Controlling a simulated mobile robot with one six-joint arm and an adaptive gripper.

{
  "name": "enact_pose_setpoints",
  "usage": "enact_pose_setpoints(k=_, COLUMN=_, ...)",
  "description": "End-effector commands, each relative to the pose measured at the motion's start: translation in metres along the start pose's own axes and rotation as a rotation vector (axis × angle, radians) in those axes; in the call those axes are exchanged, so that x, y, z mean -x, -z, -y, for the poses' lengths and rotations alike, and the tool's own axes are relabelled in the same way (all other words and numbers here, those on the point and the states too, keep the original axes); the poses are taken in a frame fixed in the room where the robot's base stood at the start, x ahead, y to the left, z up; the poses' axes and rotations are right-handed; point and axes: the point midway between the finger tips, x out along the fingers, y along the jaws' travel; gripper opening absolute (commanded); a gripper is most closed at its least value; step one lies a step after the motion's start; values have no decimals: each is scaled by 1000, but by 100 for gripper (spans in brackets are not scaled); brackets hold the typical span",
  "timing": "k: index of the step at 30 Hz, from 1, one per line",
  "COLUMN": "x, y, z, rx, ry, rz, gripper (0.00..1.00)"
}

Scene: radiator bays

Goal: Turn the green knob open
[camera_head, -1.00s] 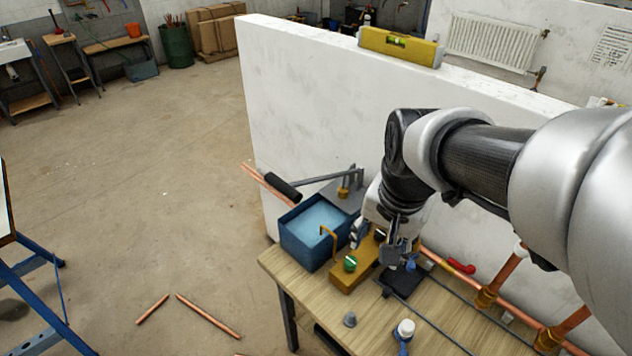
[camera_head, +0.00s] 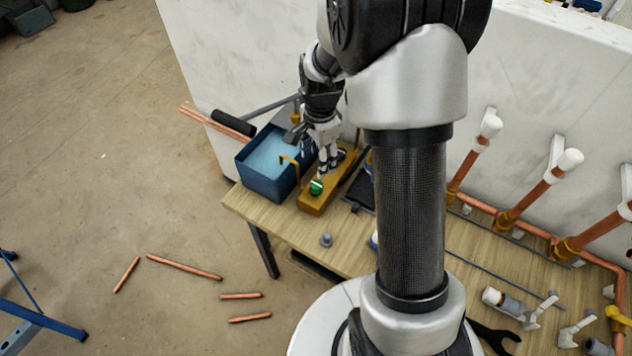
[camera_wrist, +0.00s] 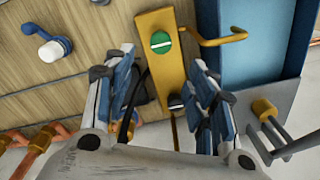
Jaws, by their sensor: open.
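The green knob (camera_head: 316,187) is round with a white stripe and sits at the near end of a yellow block (camera_head: 312,204) on the workbench. In the wrist view the green knob (camera_wrist: 161,43) shows at top centre, its stripe lying roughly across the block. A dark knob (camera_wrist: 176,102) sits further along the same block. My gripper (camera_head: 326,172) hangs just above the block, behind the green knob in the head view. In the wrist view my gripper (camera_wrist: 165,85) has its fingers spread, one on each side of the block, with the green knob beyond the fingertips. It holds nothing.
A blue water bin (camera_head: 262,182) stands left of the block, with a bent yellow spout (camera_head: 289,161) between them. A grey cone (camera_head: 326,240) stands on the bench (camera_head: 285,218). Copper pipes (camera_head: 500,218) run along the wall at right. Copper offcuts (camera_head: 184,267) lie on the floor.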

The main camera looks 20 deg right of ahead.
Motion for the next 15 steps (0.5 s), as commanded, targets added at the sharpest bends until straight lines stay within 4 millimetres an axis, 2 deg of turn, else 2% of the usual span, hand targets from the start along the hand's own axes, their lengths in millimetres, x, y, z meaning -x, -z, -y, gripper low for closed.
enact_pose_setpoints(k=1, x=-15, y=0, z=-1, rx=1, ry=-4, rz=1, gripper=51)
enact_pose_setpoints(k=6, x=-53, y=0, z=-1, rx=1, ry=-4, rz=1, gripper=51)
enact_pose_setpoints(k=15, x=-105, y=0, z=0, rx=2, ry=-1, rz=0, gripper=51)
